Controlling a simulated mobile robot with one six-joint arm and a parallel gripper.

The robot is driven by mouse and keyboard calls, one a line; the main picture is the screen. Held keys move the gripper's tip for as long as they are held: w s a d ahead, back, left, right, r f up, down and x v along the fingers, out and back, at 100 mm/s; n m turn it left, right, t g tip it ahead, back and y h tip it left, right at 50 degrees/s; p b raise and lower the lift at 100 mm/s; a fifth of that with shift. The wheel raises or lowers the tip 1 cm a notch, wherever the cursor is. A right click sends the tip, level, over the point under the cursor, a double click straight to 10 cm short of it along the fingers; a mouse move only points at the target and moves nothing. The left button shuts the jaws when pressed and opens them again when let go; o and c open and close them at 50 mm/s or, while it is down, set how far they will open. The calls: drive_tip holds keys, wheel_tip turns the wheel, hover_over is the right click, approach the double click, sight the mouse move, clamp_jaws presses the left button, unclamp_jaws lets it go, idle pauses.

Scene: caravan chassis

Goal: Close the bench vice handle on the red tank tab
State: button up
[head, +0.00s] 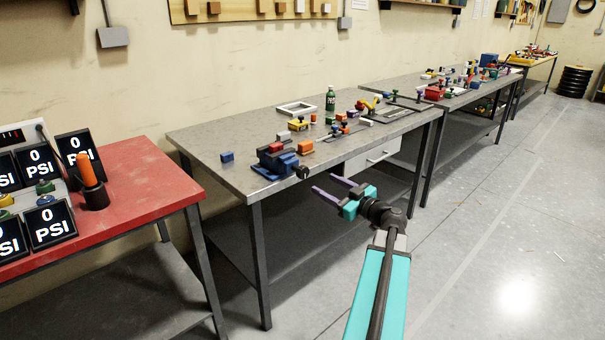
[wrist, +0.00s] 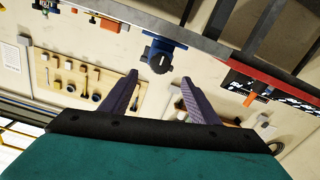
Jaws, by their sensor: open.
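The blue bench vice (head: 286,164) sits at the near left corner of the grey workbench. Its dark round handle end (head: 303,172) sticks out past the front edge. A small red piece (head: 276,147) shows at the top of the vice; I cannot tell whether it is gripped between the jaws. My gripper (head: 324,184) is open and empty in front of the bench, to the right of the handle and apart from it. In the wrist view the picture is upside down; the vice handle (wrist: 159,64) lies beyond and between my open fingertips (wrist: 160,79).
A red table (head: 140,185) with pressure displays stands at the left. The floor (head: 480,250) at the right is clear.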

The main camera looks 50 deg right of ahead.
sight(305, 174)
drive_tip(key=w, duration=0.4)
drive_tip(key=w+p, duration=0.1)
drive_tip(key=w, duration=0.3)
drive_tip(key=w+d+p, duration=0.1)
drive_tip(key=w, duration=0.3)
drive_tip(key=shift+c, duration=0.3)
